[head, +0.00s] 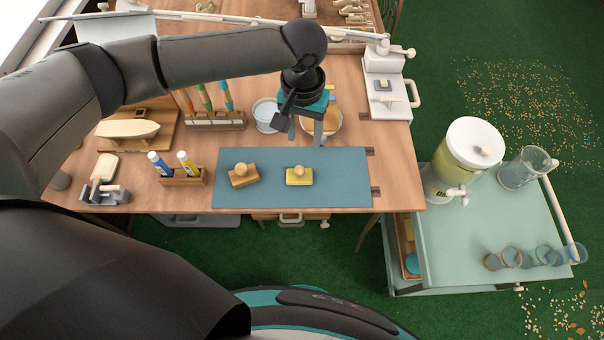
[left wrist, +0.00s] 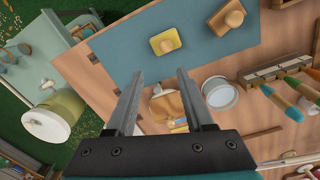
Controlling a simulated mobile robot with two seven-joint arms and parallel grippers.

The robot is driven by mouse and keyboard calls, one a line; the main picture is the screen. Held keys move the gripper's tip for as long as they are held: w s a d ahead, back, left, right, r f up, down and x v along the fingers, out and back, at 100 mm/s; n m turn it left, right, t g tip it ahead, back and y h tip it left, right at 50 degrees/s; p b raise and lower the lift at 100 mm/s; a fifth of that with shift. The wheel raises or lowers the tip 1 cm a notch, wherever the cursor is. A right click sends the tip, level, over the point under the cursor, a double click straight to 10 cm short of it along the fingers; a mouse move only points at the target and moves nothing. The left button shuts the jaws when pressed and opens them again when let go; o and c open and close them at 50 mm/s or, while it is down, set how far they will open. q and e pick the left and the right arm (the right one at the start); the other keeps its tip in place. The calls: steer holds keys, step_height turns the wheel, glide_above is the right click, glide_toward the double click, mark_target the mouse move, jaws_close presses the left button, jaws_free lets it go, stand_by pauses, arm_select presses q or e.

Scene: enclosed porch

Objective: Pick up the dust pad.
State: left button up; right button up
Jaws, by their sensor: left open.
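Two knobbed pads rest on the blue mat (head: 345,185). One has a yellow base (head: 299,181) and a round wooden knob, and may be the dust pad. The other has a brown base (head: 242,178) and lies to its left, slightly turned. The yellow pad (left wrist: 165,42) and the brown pad (left wrist: 226,18) also show in the left wrist view. My left gripper (head: 303,132) is open and empty, above the bench behind the mat, apart from both pads. Its two fingers (left wrist: 160,76) are spread in the left wrist view. My right gripper does not show.
Left of the mat is a wooden holder (head: 181,177) with two tubes. A cart (head: 480,240) with a drink dispenser (head: 463,160) stands right.

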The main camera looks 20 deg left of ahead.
arm_select(q)
steer(key=b, duration=0.2)
glide_above(299, 169)
steer(key=f, duration=0.9)
steer(key=shift+w+d+f, duration=0.1)
steer(key=shift+d+f, duration=0.2)
steer(key=shift+f, duration=0.1)
steer(key=f, duration=0.1)
steer(key=f+b, duration=0.1)
steer(key=f, duration=0.3)
steer(key=shift+a+f+b, duration=0.1)
steer(key=shift+a+b, duration=0.15)
steer(key=shift+b, duration=0.1)
jaws_close()
